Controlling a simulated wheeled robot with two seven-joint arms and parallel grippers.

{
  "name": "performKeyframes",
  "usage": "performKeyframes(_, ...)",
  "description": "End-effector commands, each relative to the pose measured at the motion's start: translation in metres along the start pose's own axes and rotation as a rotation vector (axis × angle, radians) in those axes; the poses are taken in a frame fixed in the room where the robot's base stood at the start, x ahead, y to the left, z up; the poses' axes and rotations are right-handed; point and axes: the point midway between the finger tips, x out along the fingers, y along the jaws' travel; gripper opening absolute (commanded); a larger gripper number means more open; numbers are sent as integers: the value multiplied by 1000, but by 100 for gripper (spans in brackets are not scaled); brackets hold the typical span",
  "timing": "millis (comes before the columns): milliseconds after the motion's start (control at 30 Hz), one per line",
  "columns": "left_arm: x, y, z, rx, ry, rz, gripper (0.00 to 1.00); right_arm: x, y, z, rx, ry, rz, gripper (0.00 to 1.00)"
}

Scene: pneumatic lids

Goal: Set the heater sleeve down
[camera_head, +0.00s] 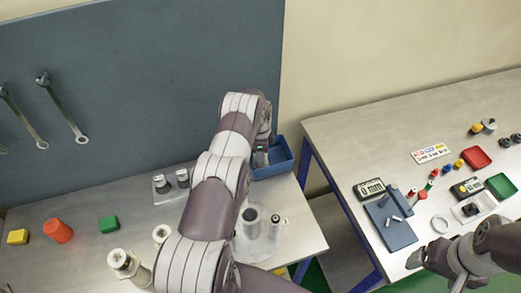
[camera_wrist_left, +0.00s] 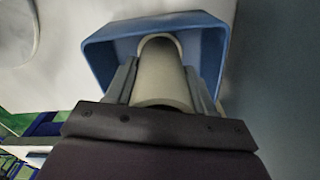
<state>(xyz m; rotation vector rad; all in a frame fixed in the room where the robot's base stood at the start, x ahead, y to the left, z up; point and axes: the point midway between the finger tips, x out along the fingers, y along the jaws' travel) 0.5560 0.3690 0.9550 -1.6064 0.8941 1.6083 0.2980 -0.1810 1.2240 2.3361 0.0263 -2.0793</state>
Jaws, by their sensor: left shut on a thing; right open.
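The heater sleeve (camera_wrist_left: 161,78) is a pale beige cylinder between the fingers of my left gripper (camera_wrist_left: 164,85) in the left wrist view. The gripper is shut on it. The sleeve's far end is inside the outline of a blue bin (camera_wrist_left: 97,58); I cannot tell whether it touches the bottom. In the head view, my left gripper (camera_head: 262,156) is at the blue bin (camera_head: 284,166) at the back right of the left bench, and the sleeve is mostly hidden there. My right gripper (camera_head: 416,260) is open and empty near the front of the right table.
A clear-based stand with a grey cylinder (camera_head: 250,217) is close to the right of my left arm. A plate with two short cylinders (camera_head: 168,184) is left of it. Green (camera_head: 109,224), orange (camera_head: 58,231) and yellow (camera_head: 18,237) pieces lie farther left. A dark wall panel (camera_head: 150,80) rises behind the bench.

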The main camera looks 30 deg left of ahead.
Motion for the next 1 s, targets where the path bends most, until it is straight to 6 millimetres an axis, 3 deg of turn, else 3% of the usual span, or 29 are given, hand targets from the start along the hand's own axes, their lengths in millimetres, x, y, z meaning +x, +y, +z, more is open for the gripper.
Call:
performKeyframes(300,5,0,0,-1,0,0,22,7,0,1,0,0,0,86)
performKeyframes(333,4,0,0,0,0,0,56,7,0,1,0,0,0,86)
performKeyframes(400,3,0,0,-1,0,0,79,6,0,1,0,0,0,86)
performKeyframes(800,-4,-1,0,-1,0,-1,79,1,0,0,0,0,0,86)
performKeyframes(1000,-41,-2,0,-1,1,-4,79,19,0,2,0,0,0,86)
